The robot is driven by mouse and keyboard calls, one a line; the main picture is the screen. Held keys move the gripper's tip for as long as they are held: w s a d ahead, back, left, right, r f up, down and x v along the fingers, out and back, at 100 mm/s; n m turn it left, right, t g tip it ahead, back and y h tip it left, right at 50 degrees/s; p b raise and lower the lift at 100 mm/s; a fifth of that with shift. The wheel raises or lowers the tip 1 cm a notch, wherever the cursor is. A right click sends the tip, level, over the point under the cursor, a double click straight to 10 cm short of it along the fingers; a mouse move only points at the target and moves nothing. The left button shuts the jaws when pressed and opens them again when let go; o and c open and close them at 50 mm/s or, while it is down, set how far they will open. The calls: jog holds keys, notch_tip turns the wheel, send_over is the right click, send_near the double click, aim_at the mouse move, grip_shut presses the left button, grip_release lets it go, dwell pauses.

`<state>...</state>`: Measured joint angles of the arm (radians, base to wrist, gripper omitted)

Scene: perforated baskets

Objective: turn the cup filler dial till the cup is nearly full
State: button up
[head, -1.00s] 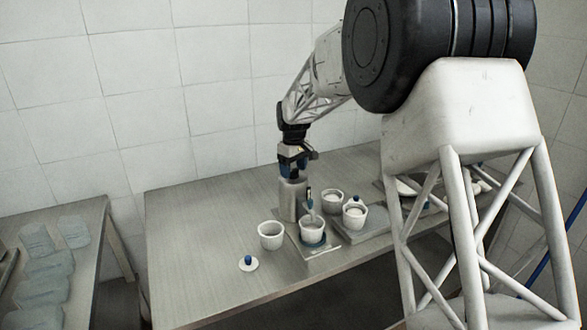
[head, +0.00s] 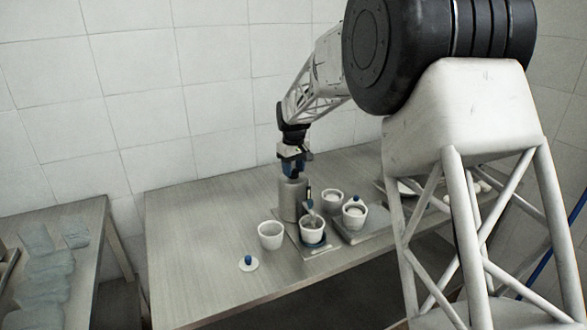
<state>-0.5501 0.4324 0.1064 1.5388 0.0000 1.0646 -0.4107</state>
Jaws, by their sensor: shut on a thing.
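The cup filler (head: 291,203) is a grey cylinder on the table with a spout (head: 309,197) at its front right. My gripper (head: 294,174) points down at the top of the filler and is shut on the dial there. The dial itself is mostly hidden by the gripper.
Another white cup (head: 270,236) stands left of the filler, and a white lid with a blue knob (head: 248,264) lies at the front left. The table's left part is clear.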

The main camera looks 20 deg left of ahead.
aim_at(294, 170)
jog(key=m, duration=1.3)
jog(key=shift+m, duration=0.4)
jog(key=shift+r, duration=0.1)
jog(key=o, duration=0.9)
jog(key=shift+r, duration=3.85)
jog(key=shift+d, duration=0.1)
